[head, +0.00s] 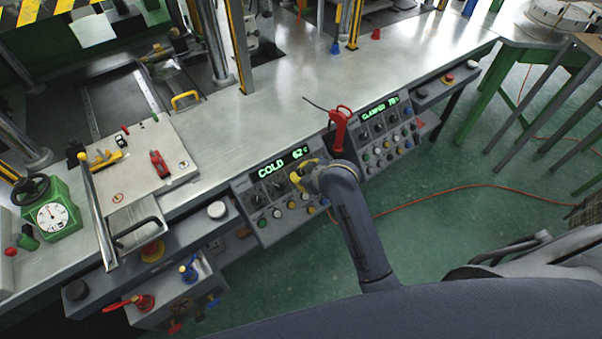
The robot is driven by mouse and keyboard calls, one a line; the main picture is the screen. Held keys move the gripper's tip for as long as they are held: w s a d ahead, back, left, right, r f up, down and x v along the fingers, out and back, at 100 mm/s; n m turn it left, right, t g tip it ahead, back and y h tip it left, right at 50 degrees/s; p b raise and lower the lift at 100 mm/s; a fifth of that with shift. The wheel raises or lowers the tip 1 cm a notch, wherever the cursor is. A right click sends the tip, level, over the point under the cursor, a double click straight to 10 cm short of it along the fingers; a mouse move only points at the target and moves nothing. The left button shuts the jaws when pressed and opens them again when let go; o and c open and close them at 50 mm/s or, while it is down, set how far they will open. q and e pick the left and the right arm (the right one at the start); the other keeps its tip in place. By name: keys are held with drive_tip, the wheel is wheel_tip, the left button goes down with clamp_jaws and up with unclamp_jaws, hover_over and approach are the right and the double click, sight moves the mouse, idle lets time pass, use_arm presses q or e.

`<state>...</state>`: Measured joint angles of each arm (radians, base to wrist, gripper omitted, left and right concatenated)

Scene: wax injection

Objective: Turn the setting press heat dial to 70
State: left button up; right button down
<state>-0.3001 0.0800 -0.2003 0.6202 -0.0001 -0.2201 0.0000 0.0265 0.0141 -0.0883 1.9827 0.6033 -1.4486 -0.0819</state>
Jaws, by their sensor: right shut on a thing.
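The near control panel (247,200) sits on the front edge of the steel bench, and its green display (283,163) reads COLD 62 °C. My right gripper (302,177) has yellow fingers and is at the upper right part of this panel, just below the display. It is shut on a dial there, which the fingers and wrist mostly hide. Dark knobs and several coloured buttons show to its left and below. A second panel (390,142) to the right has a display (380,109) that seems to read CLAMPED 70. My left gripper is not in view.
A red-handled tool (341,122) stands between the two panels, close to my right wrist. A plate (140,165) with small tools, a green gauge box (52,217) and a valve box (178,290) are at left. The bench middle (290,75) is clear.

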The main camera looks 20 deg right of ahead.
drive_tip(key=shift+r, duration=0.1)
drive_tip(key=m, duration=0.4)
drive_tip(key=shift+w+r+m, duration=0.15)
drive_tip(key=shift+m, duration=0.25)
drive_tip(key=c, duration=1.6)
unclamp_jaws()
drive_tip(key=o, duration=0.5)
drive_tip(key=v, duration=1.2)
drive_tip(key=shift+d, duration=0.25)
